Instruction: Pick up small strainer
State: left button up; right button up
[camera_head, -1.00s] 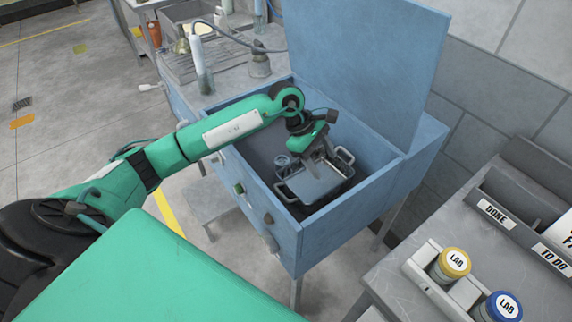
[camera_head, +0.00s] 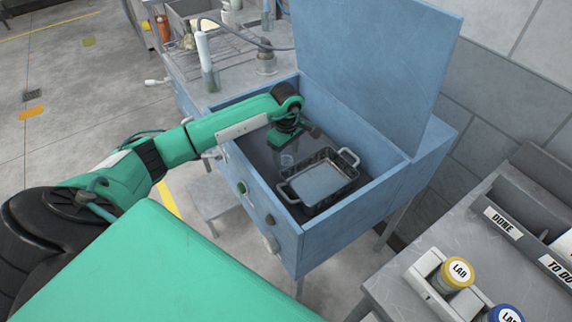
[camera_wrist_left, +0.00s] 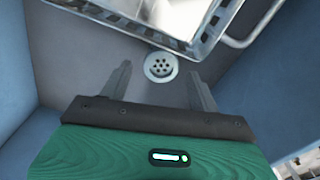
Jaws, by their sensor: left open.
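The small strainer (camera_wrist_left: 160,67) shows in the left wrist view as a small round metal piece with several holes in its face. In the head view it is a small grey shape (camera_head: 287,160) in the blue tub, left of the large basket. My left gripper (camera_head: 286,149) points down into the tub above it. In the left wrist view the two fingers of the open gripper (camera_wrist_left: 159,72) stand on either side of the strainer, with nothing held. I cannot tell the remaining height between fingertips and strainer.
The large metal basket (camera_head: 321,180) with two handles stands close to the strainer. The blue tub walls (camera_head: 345,225) surround both, and a raised lid (camera_head: 375,65) stands behind. A grey table (camera_head: 430,240) with lab jars is at the right.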

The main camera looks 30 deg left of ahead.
aim_at(286, 160)
pick_arm(q)
notch_tip(286, 160, down, 4)
jog(key=shift+s+p, duration=0.1)
jog(key=shift+p, duration=0.75)
jog(key=shift+f, duration=0.55)
jog(key=shift+a, duration=0.1)
jog(key=shift+c, duration=1.2)
jog(key=c, duration=0.7)
jog(key=shift+c, duration=0.3)
pick_arm(e)
jog(key=shift+s+r, duration=0.6)
jog(key=shift+s, duration=0.15)
pick_arm(q)
jog(key=shift+r, duration=0.1)
